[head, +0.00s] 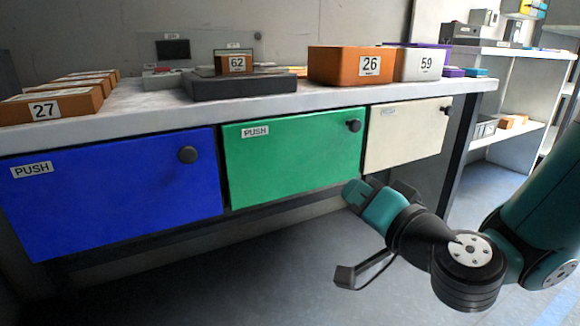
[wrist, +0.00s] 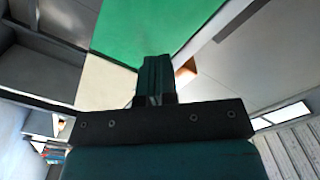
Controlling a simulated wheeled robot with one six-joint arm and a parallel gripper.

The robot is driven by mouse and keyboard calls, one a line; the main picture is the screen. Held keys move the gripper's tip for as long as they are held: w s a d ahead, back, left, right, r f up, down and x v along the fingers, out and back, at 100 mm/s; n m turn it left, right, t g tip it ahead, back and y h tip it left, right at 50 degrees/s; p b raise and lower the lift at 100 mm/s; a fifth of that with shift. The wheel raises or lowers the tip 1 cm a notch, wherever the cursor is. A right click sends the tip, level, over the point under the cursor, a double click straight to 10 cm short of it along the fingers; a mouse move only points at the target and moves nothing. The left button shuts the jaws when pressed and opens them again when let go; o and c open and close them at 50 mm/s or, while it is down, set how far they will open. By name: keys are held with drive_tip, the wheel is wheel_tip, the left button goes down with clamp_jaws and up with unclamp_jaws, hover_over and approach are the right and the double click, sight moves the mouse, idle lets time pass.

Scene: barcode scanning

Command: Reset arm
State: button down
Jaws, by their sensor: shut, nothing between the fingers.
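My gripper (head: 354,192) is teal and black and hangs in front of the workbench (head: 310,99), below the green and cream drawer fronts. It points left toward the bench and is apart from the drawers. In the wrist view its fingers (wrist: 154,72) are together with nothing between them. The green front (wrist: 150,30) fills the upper middle of that view, with the cream front (wrist: 104,82) beside it.
Blue (head: 120,186), green (head: 295,155) and cream (head: 405,136) drawer fronts are closed. On the bench are box 27 (head: 75,111), box 62 (head: 236,63) on a dark scanner-like base (head: 240,85), box 26 (head: 345,65) and box 59 (head: 424,64). Open floor lies below.

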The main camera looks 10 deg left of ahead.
drive_tip(key=s+a+r+n+g+y+p, duration=0.3)
drive_tip(key=s+r+n+g, duration=0.1)
drive_tip(key=s+n+g, duration=0.35)
drive_tip(key=s+d+n+g+h+p, duration=0.2)
drive_tip(key=s+d+g+h+p, duration=0.2)
drive_tip(key=s+d+g+h, duration=0.6)
wheel_tip(320, 180, up, 38)
drive_tip(key=s+d+t+y+p, duration=0.1)
drive_tip(key=s+d+t+p, duration=0.1)
drive_tip(key=p, duration=3.5)
drive_tip(key=shift+s+d+r+p, duration=0.2)
drive_tip(key=shift+s+d+p, duration=0.1)
drive_tip(key=shift+s, duration=0.05)
drive_tip(key=shift+t, duration=0.25)
